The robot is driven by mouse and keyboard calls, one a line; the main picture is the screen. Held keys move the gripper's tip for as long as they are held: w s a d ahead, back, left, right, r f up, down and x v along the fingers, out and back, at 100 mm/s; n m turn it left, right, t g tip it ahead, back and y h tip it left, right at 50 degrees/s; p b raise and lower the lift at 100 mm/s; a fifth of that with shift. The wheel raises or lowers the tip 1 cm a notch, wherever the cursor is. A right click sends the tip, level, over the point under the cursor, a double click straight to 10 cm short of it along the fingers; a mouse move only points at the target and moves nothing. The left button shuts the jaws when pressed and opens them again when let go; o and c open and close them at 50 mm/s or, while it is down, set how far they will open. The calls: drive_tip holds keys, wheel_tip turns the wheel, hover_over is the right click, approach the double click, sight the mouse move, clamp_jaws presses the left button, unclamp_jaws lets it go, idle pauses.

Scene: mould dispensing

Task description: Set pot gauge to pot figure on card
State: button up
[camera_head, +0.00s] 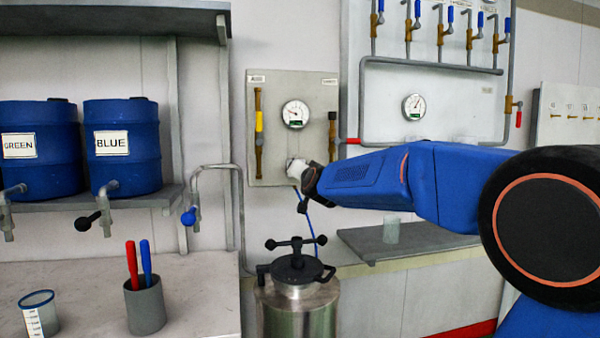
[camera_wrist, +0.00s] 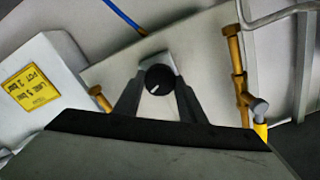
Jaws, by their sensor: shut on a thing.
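My gripper (camera_head: 300,175) reaches the lower middle of the grey panel (camera_head: 284,82) in the head view. In the wrist view, my gripper (camera_wrist: 158,88) is shut on a round black knob (camera_wrist: 158,78) with a white mark. The knob is hidden behind my gripper in the head view. The pot gauge (camera_head: 295,114), a white dial, is on the panel above my gripper. Its needle points up and left; its figures are too small to read. The yellow card (camera_wrist: 30,88) shows upside down at left in the wrist view, with "POT" and a blurred figure.
A valve with a yellow handle (camera_head: 259,120) is left of the gauge. A second gauge (camera_head: 414,107) is on the panel to the right. The steel pot (camera_head: 297,310) stands below my arm, with a blue hose (camera_head: 313,228) above it. Blue drums (camera_head: 124,150) are on the left shelf.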

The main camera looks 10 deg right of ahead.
drive_tip(key=shift+m, duration=0.6)
drive_tip(key=o, duration=1)
drive_tip(key=shift+o, duration=0.2)
drive_tip(key=s, duration=1.7)
drive_tip(key=shift+s, duration=0.2)
